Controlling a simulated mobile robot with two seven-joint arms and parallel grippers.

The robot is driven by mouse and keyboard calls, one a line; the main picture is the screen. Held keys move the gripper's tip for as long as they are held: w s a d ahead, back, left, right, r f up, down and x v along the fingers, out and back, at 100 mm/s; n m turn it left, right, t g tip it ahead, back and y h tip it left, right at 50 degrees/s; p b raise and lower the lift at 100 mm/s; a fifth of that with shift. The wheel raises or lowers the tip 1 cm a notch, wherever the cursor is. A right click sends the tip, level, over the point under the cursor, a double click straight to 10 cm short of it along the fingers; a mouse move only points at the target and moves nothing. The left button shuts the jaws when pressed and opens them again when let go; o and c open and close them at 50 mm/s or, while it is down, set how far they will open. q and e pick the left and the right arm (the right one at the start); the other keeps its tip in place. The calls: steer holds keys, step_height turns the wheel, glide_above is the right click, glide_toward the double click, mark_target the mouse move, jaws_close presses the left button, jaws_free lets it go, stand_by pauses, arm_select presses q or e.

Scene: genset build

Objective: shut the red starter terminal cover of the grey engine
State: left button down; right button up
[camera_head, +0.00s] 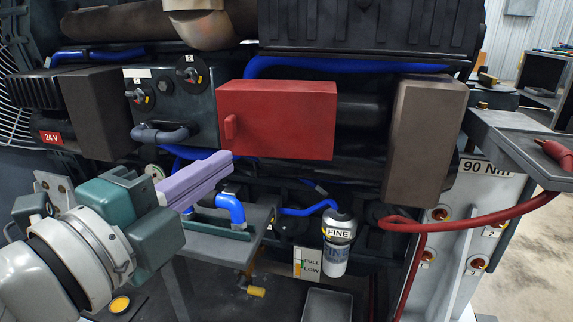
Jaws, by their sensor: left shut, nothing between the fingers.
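The red starter terminal cover (290,122) is a boxy red part on the front of the grey engine (365,30). Its small handle (231,126) sticks out at its left edge. Its front faces me and I see no clear gap along its edges, but I cannot tell if it is fully shut. My left gripper (223,162) is shut and empty. Its lilac fingers point up and right, with their tips just below the cover's lower left corner. I cannot tell if they touch it. My right gripper is not in view.
Two round switches (189,72) sit on a dark panel left of the cover. A brown box (425,140) stands to the right. A red cable (470,220) runs at the right.

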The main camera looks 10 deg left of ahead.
mark_target(252, 128)
arm_select(q)
steer(key=x, duration=1)
steer(key=shift+w+d, duration=0.1)
steer(key=shift+w, duration=0.15)
steer(key=a, duration=0.1)
steer(key=s+a, duration=0.1)
steer(key=a, duration=0.1)
steer(key=shift+a+f+b, duration=0.1)
steer(key=shift+a+b, duration=0.25)
steer(key=shift+a, duration=0.2)
steer(key=shift+w, duration=0.1)
